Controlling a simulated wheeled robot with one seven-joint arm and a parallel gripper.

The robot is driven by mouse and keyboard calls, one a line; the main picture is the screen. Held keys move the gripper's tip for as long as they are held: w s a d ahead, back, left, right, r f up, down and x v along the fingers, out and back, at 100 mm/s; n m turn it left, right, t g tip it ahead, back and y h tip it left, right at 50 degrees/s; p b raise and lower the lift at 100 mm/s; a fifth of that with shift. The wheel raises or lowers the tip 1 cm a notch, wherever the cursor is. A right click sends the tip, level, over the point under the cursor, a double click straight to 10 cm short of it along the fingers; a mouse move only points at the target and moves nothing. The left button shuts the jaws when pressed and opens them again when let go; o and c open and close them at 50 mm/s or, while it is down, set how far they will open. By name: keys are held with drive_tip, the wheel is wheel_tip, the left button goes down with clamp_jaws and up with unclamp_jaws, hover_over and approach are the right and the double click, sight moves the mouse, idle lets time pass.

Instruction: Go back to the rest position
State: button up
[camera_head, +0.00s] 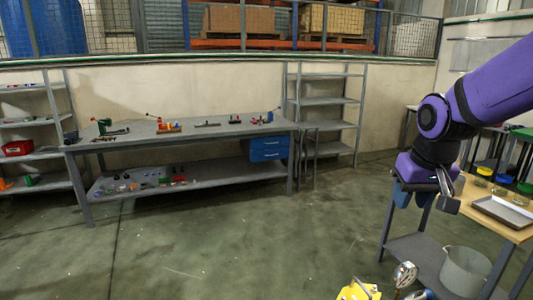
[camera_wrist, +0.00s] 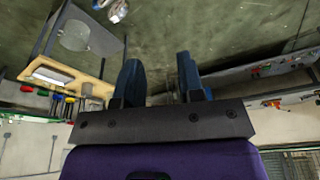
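My gripper (camera_head: 413,196) hangs at the end of my purple arm on the right side of the head view, beside the near end of a wooden-topped bench (camera_head: 477,204). In the wrist view its two blue fingers stand apart, with only the floor showing between them (camera_wrist: 160,82), so it is open and holds nothing. The wrist view also shows the wooden bench top (camera_wrist: 88,83) to the left of the fingers.
A tray (camera_head: 505,212) lies on the wooden bench. A grey bucket (camera_head: 465,270) stands on its lower shelf. A pressure gauge (camera_head: 404,275) and a yellow object (camera_head: 357,291) show at the bottom. A long workbench (camera_head: 190,134) stands behind. The middle floor is clear.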

drive_tip(key=s+r+t, duration=0.1)
drive_tip(key=s+r, duration=0.2)
drive_tip(key=s, duration=0.5)
drive_tip(key=s+d+r+t, duration=0.1)
drive_tip(key=s+r, duration=0.3)
drive_tip(key=s, duration=0.4)
drive_tip(key=shift+s+d, duration=0.2)
drive_tip(key=shift+s, duration=0.15)
